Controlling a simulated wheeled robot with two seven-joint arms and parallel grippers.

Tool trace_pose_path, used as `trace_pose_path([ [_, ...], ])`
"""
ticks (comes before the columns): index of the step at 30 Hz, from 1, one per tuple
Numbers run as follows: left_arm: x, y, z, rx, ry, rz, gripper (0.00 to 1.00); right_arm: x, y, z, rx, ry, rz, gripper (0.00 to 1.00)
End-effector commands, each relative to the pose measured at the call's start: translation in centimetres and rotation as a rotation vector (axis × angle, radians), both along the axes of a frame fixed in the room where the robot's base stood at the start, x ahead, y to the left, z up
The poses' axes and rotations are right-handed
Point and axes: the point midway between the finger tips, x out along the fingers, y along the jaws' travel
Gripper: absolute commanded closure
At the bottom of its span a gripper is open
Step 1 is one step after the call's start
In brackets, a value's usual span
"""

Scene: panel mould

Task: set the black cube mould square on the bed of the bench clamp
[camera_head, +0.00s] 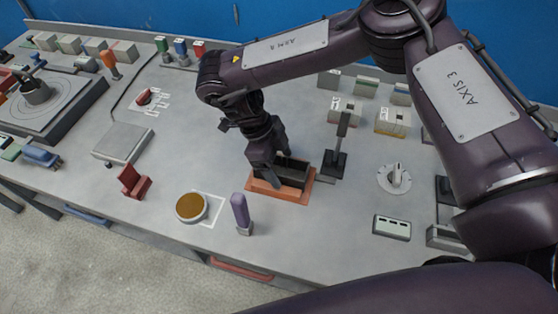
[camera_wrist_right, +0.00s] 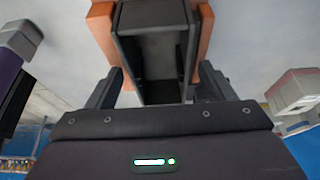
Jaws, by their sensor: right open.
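The black cube mould (camera_head: 294,171) is an open-topped box on an orange-brown base (camera_head: 283,192) near the middle of the bench. I take this base to be the bench clamp's bed; it shows on both sides of the mould in the right wrist view (camera_wrist_right: 103,30). The mould (camera_wrist_right: 152,48) looks roughly in line with the base there. My right gripper (camera_head: 272,165) is open at the mould's left end in the head view. In the wrist view its fingers (camera_wrist_right: 160,88) stand either side of the mould's near end; contact cannot be told. My left gripper is not in view.
A dark upright post on a block (camera_head: 335,163) stands close right of the mould. A purple-handled piece (camera_head: 241,212) and a round dish with brown contents (camera_head: 190,207) stand front left. A grey dial (camera_head: 394,179) lies right.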

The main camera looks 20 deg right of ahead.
Motion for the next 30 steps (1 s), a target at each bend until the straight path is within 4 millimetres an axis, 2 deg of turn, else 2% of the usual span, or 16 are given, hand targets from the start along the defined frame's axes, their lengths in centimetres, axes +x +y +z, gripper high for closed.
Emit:
trace_pose_path([
  [8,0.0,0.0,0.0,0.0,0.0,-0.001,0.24,0.3,0.3,1.1,-0.001,-0.005,0.002,0.24],
  [21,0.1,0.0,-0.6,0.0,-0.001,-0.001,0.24,2.2,3.1,9.3,-0.001,-0.006,0.002,0.24],
  [25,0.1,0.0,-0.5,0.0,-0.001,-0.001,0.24,2.5,3.6,10.7,-0.002,-0.003,0.0,0.24],
  [30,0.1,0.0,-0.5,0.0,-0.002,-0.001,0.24,2.6,3.8,11.4,0.0,0.0,0.001,0.24],
])
